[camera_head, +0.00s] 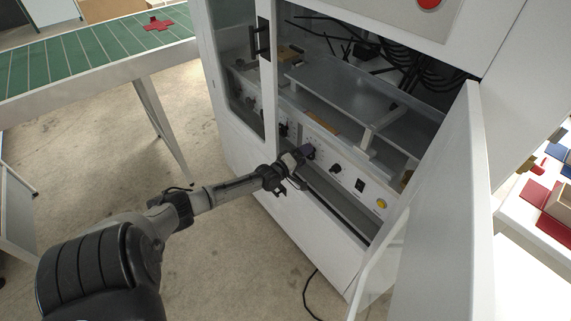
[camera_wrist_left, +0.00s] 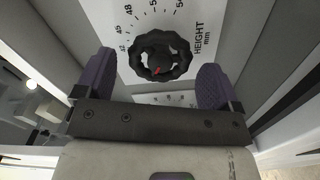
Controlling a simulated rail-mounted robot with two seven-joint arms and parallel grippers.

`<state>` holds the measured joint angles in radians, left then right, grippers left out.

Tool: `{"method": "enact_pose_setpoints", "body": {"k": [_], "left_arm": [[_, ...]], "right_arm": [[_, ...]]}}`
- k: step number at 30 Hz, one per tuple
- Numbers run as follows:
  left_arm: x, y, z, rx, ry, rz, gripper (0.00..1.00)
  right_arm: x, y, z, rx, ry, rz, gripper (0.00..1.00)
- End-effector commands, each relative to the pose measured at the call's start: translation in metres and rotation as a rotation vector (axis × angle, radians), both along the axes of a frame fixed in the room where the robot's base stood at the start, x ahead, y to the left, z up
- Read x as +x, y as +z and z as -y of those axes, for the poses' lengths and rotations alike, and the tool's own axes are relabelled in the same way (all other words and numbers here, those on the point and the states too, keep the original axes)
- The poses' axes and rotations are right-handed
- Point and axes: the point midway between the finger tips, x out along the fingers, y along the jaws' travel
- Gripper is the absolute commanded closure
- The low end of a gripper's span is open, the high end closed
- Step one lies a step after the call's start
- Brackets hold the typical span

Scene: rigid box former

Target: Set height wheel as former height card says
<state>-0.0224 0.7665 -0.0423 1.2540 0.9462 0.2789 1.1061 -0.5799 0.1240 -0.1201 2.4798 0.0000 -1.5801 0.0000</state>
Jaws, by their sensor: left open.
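The height wheel (camera_wrist_left: 160,55) is a black, scalloped knob on a white panel, with a red mark at its lower middle. A printed scale around it shows 45, 48 and 54 among its numbers, beside the words HEIGHT mm. My left gripper (camera_head: 303,153) is at the machine's front control panel. In the left wrist view, its purple fingers (camera_wrist_left: 157,82) are open, one on each side of the wheel, with gaps to it. In the head view the gripper hides the wheel. I cannot make out a former height card. My right gripper is not in view.
The control panel also carries a black knob (camera_head: 336,169), a black switch (camera_head: 360,185) and a yellow button (camera_head: 382,203). An open white door (camera_head: 450,200) stands to the right. A green conveyor (camera_head: 80,55) bearing a red cross-shaped piece (camera_head: 158,24) is at the left.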

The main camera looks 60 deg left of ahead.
Motion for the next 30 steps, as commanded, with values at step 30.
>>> {"method": "enact_pose_setpoints", "body": {"k": [30], "left_arm": [[-0.111, 0.001, 0.026, 0.001, 0.001, 0.0, 0.12]], "right_arm": [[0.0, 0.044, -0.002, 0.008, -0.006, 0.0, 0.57]]}}
